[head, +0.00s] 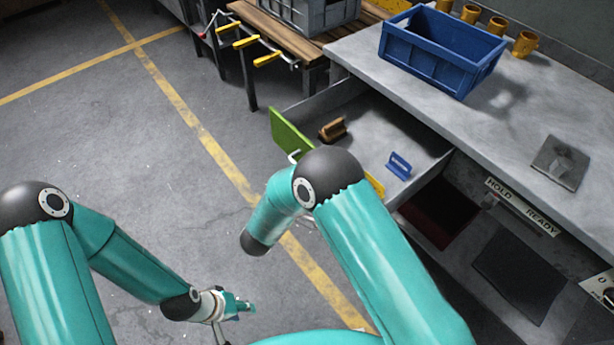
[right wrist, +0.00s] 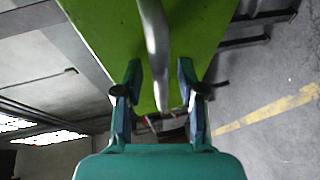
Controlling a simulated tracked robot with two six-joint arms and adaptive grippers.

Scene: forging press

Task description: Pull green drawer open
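The green drawer (head: 290,134) stands pulled out from under the grey workbench, its inside showing in the head view. A pale bar handle (head: 294,156) is on its green front, partly hidden behind my right arm. In the right wrist view the green front (right wrist: 95,25) fills the top and the grey handle bar (right wrist: 154,45) runs between the fingers of my right gripper (right wrist: 159,75). These fingers are apart, with gaps visible on both sides of the bar. My right gripper is hidden in the head view. My left gripper (head: 238,306) is low over the floor, away from the drawer; its finger opening is unclear.
The drawer holds a brown block (head: 332,129) and a blue item (head: 399,165); a yellow piece (head: 375,184) shows beside my arm. A blue crate (head: 425,70) and yellow cups (head: 525,44) stand on the workbench (head: 490,125). Floor left of the drawer is clear.

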